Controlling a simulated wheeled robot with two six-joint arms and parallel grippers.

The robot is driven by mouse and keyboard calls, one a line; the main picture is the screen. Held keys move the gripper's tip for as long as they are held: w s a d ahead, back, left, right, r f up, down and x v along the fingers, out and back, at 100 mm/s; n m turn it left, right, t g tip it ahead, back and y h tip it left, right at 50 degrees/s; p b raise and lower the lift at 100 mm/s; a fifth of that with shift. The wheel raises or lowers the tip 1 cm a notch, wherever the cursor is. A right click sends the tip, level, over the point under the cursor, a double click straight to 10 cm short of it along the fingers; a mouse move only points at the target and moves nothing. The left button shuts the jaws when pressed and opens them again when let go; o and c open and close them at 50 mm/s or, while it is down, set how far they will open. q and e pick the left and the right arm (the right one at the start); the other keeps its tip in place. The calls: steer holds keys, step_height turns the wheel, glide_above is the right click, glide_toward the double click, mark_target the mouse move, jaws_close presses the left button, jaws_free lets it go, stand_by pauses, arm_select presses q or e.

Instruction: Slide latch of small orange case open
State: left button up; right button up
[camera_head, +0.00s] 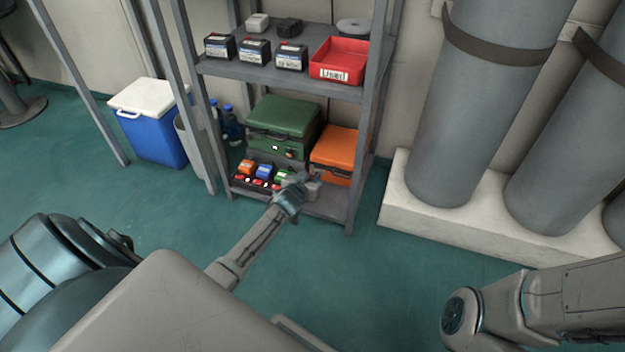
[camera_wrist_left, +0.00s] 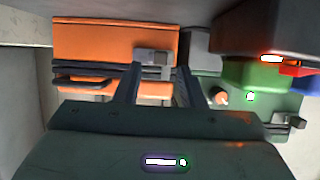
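The small orange case (camera_head: 340,148) sits on the lower shelf, right of the green case (camera_head: 283,118). My left gripper (camera_head: 312,183) reaches in low at the orange case's front left corner and hides part of it. In the left wrist view the orange case (camera_wrist_left: 105,40) fills the upper left, with a dark handle (camera_wrist_left: 82,82) and a grey latch (camera_wrist_left: 152,57) on its front. There my left gripper (camera_wrist_left: 158,80) is open, its two dark fingers apart, with the latch just beyond and between the tips. I cannot tell whether they touch. My right gripper is out of view.
Chargers with coloured batteries (camera_head: 263,172) stand left of my left gripper. The upper shelf holds a red bin (camera_head: 340,62) and several dark boxes (camera_head: 255,50). Shelf posts (camera_head: 365,150) flank the cases. A blue cooler (camera_head: 155,125) and large grey cylinders (camera_head: 480,110) stand either side.

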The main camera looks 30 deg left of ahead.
mark_target(322, 171)
arm_select(q)
steer(key=shift+b+x, duration=0.4)
steer(key=shift+x, duration=0.9)
jaws_close()
steer(key=shift+w+d, duration=0.25)
steer(key=shift+d, duration=0.85)
jaws_free()
